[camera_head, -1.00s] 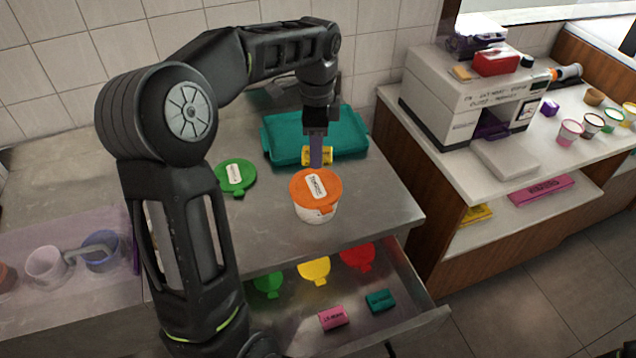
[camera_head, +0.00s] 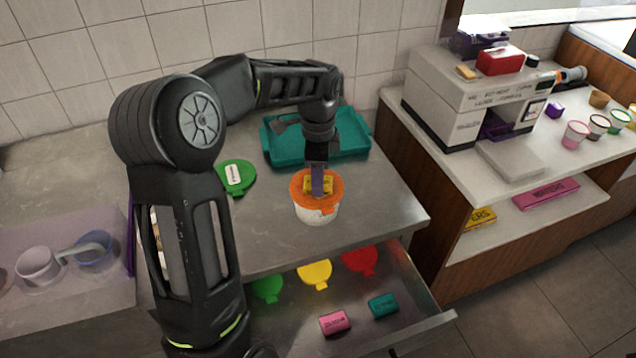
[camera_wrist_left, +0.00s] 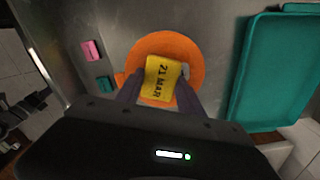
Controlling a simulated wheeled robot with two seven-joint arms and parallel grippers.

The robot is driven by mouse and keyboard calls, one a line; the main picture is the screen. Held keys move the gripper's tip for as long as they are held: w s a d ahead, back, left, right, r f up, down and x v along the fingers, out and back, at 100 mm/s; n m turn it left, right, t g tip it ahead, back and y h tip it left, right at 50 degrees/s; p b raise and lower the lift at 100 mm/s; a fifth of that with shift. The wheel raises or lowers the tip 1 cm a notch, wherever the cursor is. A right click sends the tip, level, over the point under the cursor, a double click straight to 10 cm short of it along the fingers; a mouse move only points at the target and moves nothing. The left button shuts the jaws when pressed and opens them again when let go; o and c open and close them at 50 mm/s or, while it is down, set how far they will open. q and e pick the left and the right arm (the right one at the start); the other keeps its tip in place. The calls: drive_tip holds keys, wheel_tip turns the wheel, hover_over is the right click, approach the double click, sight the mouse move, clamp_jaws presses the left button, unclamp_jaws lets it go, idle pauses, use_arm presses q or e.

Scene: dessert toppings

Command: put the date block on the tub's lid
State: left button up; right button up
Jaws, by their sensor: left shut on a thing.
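The yellow date block (camera_head: 318,186), marked 21 MAR in the left wrist view (camera_wrist_left: 161,80), is between the fingers of my left gripper (camera_head: 318,180). My left gripper is shut on it, right over the tub's orange lid (camera_head: 300,188). The lid also shows in the left wrist view (camera_wrist_left: 172,43), with the block covering its middle. The white tub (camera_head: 316,213) stands upright under the lid on the steel counter. I cannot tell whether the block touches the lid. My right gripper is not in view.
A teal tray (camera_head: 277,150) lies behind the tub. A green lid (camera_head: 245,180) lies left of it. Below, an open drawer (camera_head: 420,325) holds a pink block (camera_head: 335,322), a teal block (camera_head: 383,305) and several coloured lids. Counter right of the tub is clear.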

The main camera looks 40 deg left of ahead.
use_arm(q)
drive_tip(key=shift+f, duration=0.1)
drive_tip(key=o, duration=1.3)
drive_tip(key=shift+o, duration=0.2)
drive_tip(key=shift+r, duration=0.4)
wheel_tip(320, 180, up, 8)
drive_tip(key=shift+f+b, duration=0.1)
drive_tip(key=shift+b, duration=0.3)
wheel_tip(320, 180, up, 4)
drive_tip(key=p, duration=0.2)
drive_tip(key=shift+f+p, duration=0.1)
drive_tip(key=shift+p, duration=0.2)
